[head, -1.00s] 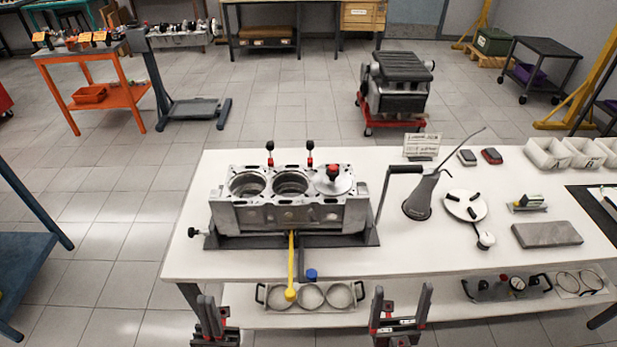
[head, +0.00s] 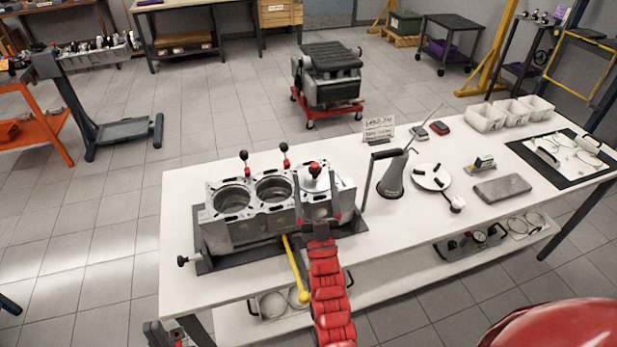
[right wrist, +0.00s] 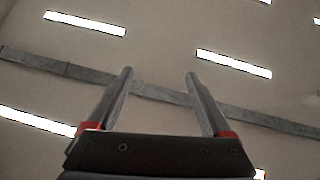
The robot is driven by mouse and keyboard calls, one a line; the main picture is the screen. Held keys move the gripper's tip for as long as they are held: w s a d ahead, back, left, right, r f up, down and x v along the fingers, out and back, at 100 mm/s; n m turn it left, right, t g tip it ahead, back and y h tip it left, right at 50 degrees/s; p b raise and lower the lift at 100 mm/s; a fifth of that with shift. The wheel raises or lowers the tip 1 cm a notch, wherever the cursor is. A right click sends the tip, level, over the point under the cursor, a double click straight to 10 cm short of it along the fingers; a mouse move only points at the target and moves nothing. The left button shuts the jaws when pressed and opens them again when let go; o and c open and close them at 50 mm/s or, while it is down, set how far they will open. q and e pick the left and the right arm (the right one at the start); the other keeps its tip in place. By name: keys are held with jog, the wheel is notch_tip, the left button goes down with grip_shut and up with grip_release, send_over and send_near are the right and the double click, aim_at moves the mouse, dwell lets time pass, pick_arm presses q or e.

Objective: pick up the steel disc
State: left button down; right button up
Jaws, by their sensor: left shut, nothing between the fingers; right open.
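The steel disc (head: 316,184) lies on the top of the engine block (head: 245,232), over the right-hand bore, with a red-tipped knob standing on it. My right gripper (head: 318,194) stands open in front of the block's right end, fingers up. The disc shows behind and between its fingers in the head view; I cannot tell the exact gap. In the right wrist view my right gripper (right wrist: 158,73) is open and empty, with only the ceiling behind it. My left gripper (head: 163,336) is shut at the lower left edge, partly cut off, away from the block.
A yellow-handled tool (head: 294,268) hangs over the front edge of the white table (head: 400,237). To the right are an oil can (head: 391,180), a round plate with black handles (head: 431,178) and a grey block (head: 502,188).

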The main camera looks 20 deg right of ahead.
jog(key=w+d+r+m+g+p, duration=0.1)
jog(key=w+d+g, duration=0.2)
jog(key=w+g, duration=0.5)
jog(key=w+d+r+g+p, duration=0.1)
jog(key=w+d+g+p, duration=0.3)
jog(key=w, duration=0.7)
jog(key=s+a+r+g+y+b, duration=0.1)
jog(key=s+a+r+g+y, duration=0.15)
jog(key=s+g, duration=0.75)
jog(key=t+b, duration=0.1)
jog(key=b, duration=0.4)
send_near(315, 166)
jog(key=p+x, duration=0.2)
jog(key=x, duration=0.1)
jog(key=p+x, duration=0.1)
jog(key=x, duration=0.1)
jog(key=shift+s+a+f+p, duration=0.1)
jog(key=shift+s+f+p, duration=0.05)
jog(key=shift+s+p, duration=0.15)
jog(key=shift+w+f+p, duration=0.3)
jog(key=shift+w+p, duration=0.05)
jog(key=shift+p, duration=0.2)
jog(key=p+x, duration=0.2)
jog(key=shift+w+d+f, duration=0.2)
jog(key=shift+w+f, duration=0.05)
jog(key=shift+w, duration=0.05)
jog(key=shift+x, duration=0.85)
grip_shut()
